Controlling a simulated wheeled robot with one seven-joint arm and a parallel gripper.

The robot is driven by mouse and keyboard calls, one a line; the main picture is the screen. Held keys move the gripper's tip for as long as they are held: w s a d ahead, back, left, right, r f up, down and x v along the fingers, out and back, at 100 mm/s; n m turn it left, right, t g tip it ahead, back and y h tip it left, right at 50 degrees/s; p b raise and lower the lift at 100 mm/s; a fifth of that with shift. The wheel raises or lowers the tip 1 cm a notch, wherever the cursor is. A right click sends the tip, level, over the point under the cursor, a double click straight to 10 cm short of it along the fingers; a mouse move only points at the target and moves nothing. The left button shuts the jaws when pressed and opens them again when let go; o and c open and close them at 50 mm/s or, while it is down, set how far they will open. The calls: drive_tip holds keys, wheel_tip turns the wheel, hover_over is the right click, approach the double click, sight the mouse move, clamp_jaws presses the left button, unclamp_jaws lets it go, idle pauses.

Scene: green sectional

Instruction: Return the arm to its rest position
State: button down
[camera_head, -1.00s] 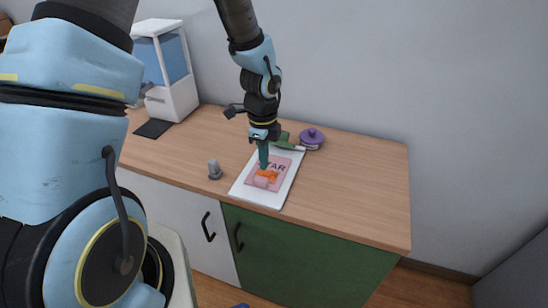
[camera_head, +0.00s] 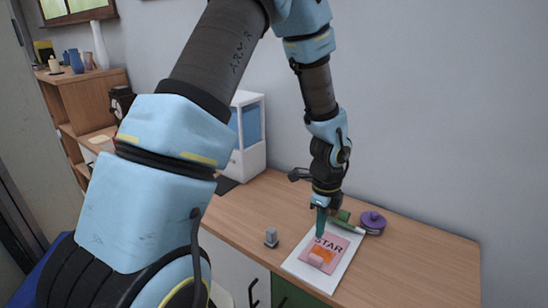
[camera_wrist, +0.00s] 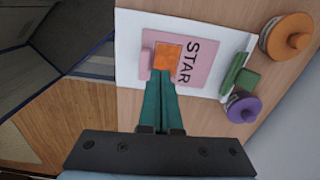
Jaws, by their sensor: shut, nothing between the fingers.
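My gripper (camera_head: 320,221) is above the counter (camera_head: 420,262), pointing down over a white board (camera_head: 297,266) with a pink card marked STAR (camera_head: 331,242). Its green fingers are shut with nothing between them; in the wrist view the gripper (camera_wrist: 159,127) shows the fingers side by side. An orange block (camera_head: 325,253) and a pink piece (camera_head: 315,261) lie on the card just past the fingertips. Whether the fingertips touch the orange block I cannot tell. My arm reaches down from the top of the head view.
A purple lidded pot (camera_head: 372,222) and green items (camera_head: 343,215) stand behind the board. An orange round-lidded pot (camera_wrist: 287,38) shows in the wrist view. A small grey object (camera_head: 271,237) stands left of the board. A white-and-blue box (camera_head: 249,138) stands at the back left. The counter's right end is clear.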

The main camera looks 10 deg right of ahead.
drive_tip(key=a+r+n, duration=0.4)
drive_tip(key=a+n, duration=0.4)
drive_tip(key=a+r+n+t, duration=0.1)
drive_tip(key=a+r+n, duration=0.4)
drive_tip(key=a+n, duration=0.3)
drive_tip(key=a+r+n+b, duration=0.1)
drive_tip(key=a+r+n, duration=0.3)
drive_tip(key=a+n, duration=0.4)
drive_tip(key=shift+s+a+r+n+t, duration=0.15)
drive_tip(key=shift+s+a+n+t, duration=0.2)
drive_tip(key=shift+a, duration=0.6)
drive_tip(key=shift+w, duration=0.1)
